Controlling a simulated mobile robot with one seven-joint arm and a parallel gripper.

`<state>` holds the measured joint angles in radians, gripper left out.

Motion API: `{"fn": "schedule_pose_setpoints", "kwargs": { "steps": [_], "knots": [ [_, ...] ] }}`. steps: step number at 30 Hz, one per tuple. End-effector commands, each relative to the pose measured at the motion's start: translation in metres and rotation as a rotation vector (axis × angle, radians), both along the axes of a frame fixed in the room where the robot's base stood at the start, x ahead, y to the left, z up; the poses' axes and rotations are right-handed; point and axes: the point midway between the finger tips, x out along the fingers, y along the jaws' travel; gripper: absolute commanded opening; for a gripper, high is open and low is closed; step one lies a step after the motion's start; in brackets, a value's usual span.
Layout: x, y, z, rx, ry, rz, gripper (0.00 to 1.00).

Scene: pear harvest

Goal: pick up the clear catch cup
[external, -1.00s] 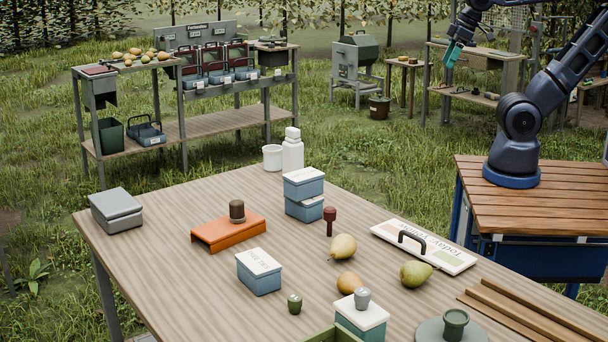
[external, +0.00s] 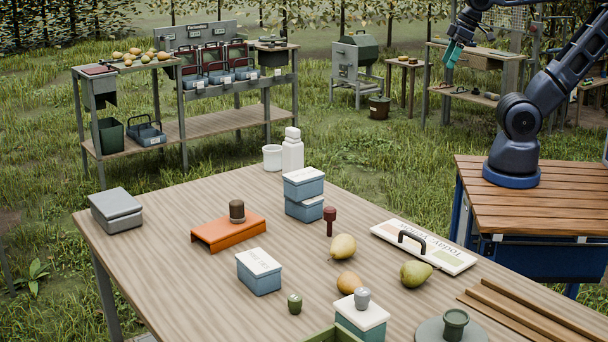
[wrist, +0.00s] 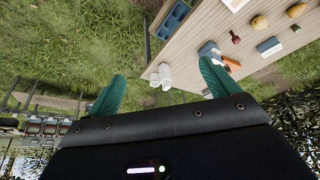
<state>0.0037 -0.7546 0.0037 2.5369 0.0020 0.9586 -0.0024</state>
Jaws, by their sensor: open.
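No plainly see-through cup can be made out. A small whitish cup (external: 272,157) stands upright at the far edge of the table, beside a white bottle (external: 292,150); I cannot tell if it is the clear catch cup. My gripper (external: 452,55) is raised high at the upper right of the external view, far from the table's objects. In the wrist view its two green fingers (wrist: 161,70) are spread apart with nothing held between them. Small white items (wrist: 165,73) show at the table edge beyond them.
The wooden table (external: 160,215) carries blue boxes (external: 303,193), an orange stand (external: 228,232), pears (external: 415,274), a handled board (external: 450,261) and wooden strips (external: 530,318). A grey box (external: 116,210) sits at the left. Air around my gripper is clear.

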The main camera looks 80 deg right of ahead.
Motion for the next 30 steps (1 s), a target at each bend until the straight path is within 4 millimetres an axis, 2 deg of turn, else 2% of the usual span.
{"fn": "schedule_pose_setpoints", "kwargs": {
  "steps": [5,8,19,30],
  "knots": [
    [0.005,0.0,0.002,0.004,0.004,-0.008,0.87],
    [0.019,-0.001,0.008,0.013,0.015,-0.028,0.87],
    [0.11,-0.01,0.028,0.071,0.077,-0.167,0.87],
    [0.211,-0.024,0.024,0.119,0.139,-0.315,0.87]
  ]
}}
